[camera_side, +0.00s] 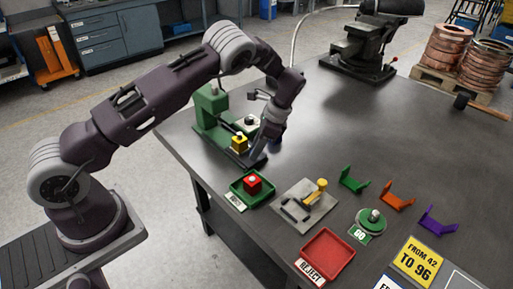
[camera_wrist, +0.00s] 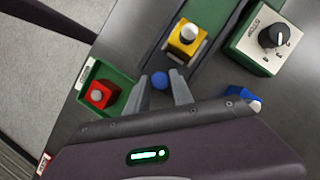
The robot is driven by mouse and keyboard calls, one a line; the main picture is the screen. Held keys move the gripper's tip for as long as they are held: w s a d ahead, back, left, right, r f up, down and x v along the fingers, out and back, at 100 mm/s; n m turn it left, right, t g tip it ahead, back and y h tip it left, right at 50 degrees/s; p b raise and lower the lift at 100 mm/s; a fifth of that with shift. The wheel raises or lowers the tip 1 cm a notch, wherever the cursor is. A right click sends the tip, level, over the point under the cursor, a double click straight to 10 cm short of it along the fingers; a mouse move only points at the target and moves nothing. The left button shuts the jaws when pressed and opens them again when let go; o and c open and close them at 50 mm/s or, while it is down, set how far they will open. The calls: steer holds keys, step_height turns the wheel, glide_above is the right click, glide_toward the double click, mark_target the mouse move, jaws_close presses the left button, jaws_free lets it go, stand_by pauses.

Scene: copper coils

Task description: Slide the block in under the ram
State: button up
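The yellow block (camera_side: 238,143) with a pale round knob sits in a dark channel in front of the green press (camera_side: 208,108). It also shows in the wrist view (camera_wrist: 186,43), at the top centre. The ram itself is too small to make out clearly. My gripper (camera_side: 270,152) is pointing down, to the right of the yellow block and apart from it. In the wrist view my gripper (camera_wrist: 158,92) has its two fingers spread, with a blue round thing (camera_wrist: 160,80) showing in the gap. I cannot tell whether the fingers touch it.
A control box with a dial (camera_wrist: 262,48) stands beside the channel. A red block (camera_side: 252,182) lies in a green tray (camera_side: 236,190). A grey plate with a yellow handle (camera_side: 306,205), a red reject tray (camera_side: 327,256) and coloured brackets (camera_side: 397,197) lie nearby.

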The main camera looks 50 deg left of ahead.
jaws_close()
stand_by(1.1)
